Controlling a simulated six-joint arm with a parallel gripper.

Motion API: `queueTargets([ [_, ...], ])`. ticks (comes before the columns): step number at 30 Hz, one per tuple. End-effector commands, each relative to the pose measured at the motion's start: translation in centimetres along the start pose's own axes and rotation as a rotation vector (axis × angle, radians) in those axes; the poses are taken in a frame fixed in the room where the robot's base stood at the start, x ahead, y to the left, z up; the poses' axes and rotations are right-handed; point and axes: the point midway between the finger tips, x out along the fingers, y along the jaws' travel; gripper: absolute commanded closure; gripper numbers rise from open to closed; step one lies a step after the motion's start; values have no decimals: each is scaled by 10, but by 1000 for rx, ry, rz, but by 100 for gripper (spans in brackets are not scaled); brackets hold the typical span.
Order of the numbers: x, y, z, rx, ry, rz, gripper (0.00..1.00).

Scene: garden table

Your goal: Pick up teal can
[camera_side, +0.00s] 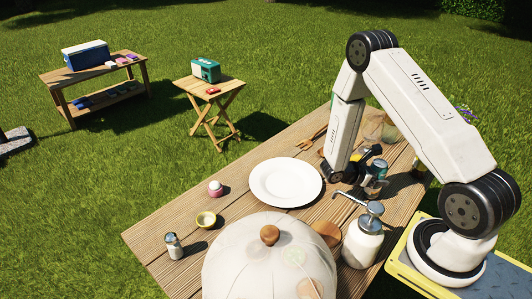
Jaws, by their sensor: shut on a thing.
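My gripper (374,184) is at the right part of the wooden table, below my white arm and just behind the pump bottle. It is shut on a small can (378,168), of which a teal-green and yellowish part shows between the dark gripper parts. My fingers and wrist hide much of the can. I cannot tell whether the can touches the table or is off it.
A white plate (286,182) lies left of my gripper. A pump bottle (362,241) and a mesh food dome (262,265) stand in front. A glass jar (390,131) stands behind.

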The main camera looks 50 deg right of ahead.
Motion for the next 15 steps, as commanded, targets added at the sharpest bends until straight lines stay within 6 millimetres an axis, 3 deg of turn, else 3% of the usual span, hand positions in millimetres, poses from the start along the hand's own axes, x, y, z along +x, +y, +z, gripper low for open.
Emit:
queueTargets([
  [15,-22,0,53,5,-2,1,100],
])
